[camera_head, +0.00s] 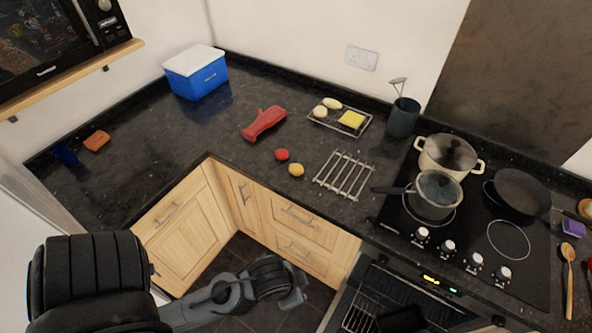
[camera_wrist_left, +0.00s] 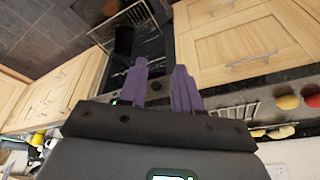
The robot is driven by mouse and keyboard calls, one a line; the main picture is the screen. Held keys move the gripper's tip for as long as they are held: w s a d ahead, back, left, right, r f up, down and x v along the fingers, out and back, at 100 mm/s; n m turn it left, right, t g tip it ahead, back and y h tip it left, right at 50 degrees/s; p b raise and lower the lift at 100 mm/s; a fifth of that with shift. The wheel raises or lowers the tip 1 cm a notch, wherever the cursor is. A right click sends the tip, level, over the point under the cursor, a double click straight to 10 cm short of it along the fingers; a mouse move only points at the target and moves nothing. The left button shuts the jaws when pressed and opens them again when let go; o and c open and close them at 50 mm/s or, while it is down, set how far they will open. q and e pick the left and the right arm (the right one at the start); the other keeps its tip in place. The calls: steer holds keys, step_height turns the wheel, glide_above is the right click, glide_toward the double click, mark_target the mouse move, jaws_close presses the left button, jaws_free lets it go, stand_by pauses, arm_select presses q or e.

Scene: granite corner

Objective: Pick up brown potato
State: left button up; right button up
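A small yellow-brown round item (camera_head: 296,170), which looks like the potato, lies on the dark granite worktop (camera_head: 215,133) near its front edge. A red round item (camera_head: 281,154) lies just behind it. In the left wrist view the yellow-brown item (camera_wrist_left: 288,102) is at the right edge, beside the red one (camera_wrist_left: 313,100). My left gripper (camera_wrist_left: 160,67) has two purple fingers spread apart with nothing between them. In the head view my left arm (camera_head: 225,300) is low, in front of the cabinets and away from the potato. My right gripper is not in view.
A wire rack (camera_head: 344,176) lies right of the potato. Behind are a red mitt (camera_head: 264,123), a dish rack (camera_head: 339,116) with pale items and a yellow sponge, and a blue box (camera_head: 197,77). The hob (camera_head: 465,250) with pots stands right.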

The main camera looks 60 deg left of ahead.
arm_select(q)
steer(key=shift+o, duration=0.3)
steer(key=o, duration=1)
steer(key=shift+w, duration=0.1)
